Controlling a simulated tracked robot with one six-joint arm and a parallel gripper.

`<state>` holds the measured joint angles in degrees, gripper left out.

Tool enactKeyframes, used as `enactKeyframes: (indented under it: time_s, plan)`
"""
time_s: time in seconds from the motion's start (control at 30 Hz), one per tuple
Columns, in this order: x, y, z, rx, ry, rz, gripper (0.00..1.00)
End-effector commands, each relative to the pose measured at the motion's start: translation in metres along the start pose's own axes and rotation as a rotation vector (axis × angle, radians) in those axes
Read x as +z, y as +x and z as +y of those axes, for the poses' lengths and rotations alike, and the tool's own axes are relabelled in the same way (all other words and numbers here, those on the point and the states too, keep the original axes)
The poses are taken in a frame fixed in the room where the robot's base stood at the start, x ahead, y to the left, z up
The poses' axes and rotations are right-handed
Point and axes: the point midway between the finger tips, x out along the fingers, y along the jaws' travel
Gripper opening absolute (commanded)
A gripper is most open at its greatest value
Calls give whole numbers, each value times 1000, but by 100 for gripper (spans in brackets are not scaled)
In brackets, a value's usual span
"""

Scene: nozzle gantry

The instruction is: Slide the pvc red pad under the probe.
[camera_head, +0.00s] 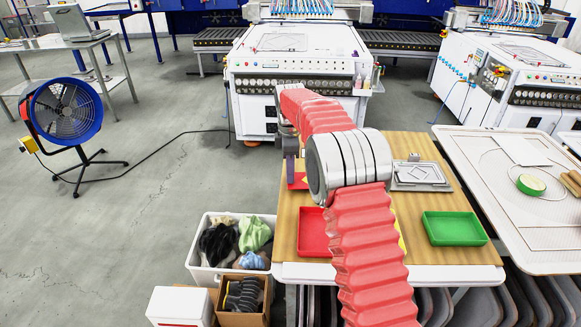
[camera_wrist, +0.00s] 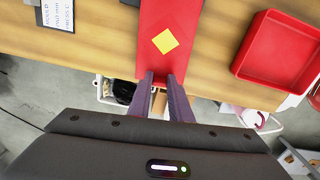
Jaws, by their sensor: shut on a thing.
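The red pad (camera_wrist: 165,25), flat with a yellow diamond mark, lies over the wooden table in the wrist view. The two purple fingers of my gripper (camera_wrist: 166,88) are shut on its near edge. In the head view a small part of the red pad (camera_head: 298,182) shows at the table's left side, below my gripper (camera_head: 290,152). My arm hides the rest of it and much of the table. I cannot make out the probe in either view.
A red tray (camera_head: 313,238) stands on the wooden table (camera_head: 290,255), also in the wrist view (camera_wrist: 262,80). A green tray (camera_head: 455,229) and a grey plate fixture (camera_head: 419,176) stand right of my arm. A white bin (camera_head: 203,257) is left of the table.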

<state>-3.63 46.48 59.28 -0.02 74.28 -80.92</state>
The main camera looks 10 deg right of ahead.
Motion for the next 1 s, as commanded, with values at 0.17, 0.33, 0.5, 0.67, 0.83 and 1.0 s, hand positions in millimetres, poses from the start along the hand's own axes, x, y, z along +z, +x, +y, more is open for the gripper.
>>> enactKeyframes:
  time_s: [0.17, 0.33, 0.5, 0.67, 0.83, 1.0]
  plan:
    - [12, 0, -1, 2, 1, 0, 0]
    - [24, 0, -2, 1, 2, 0, 0]
    - [36, 1, -4, 0, 1, 0, 0]
    - [48, 0, -5, 1, 2, 0, 0]
    - [60, 0, -6, 2, 2, 0, 0]
    - [70, 1, -8, 1, 3, 0, 0]
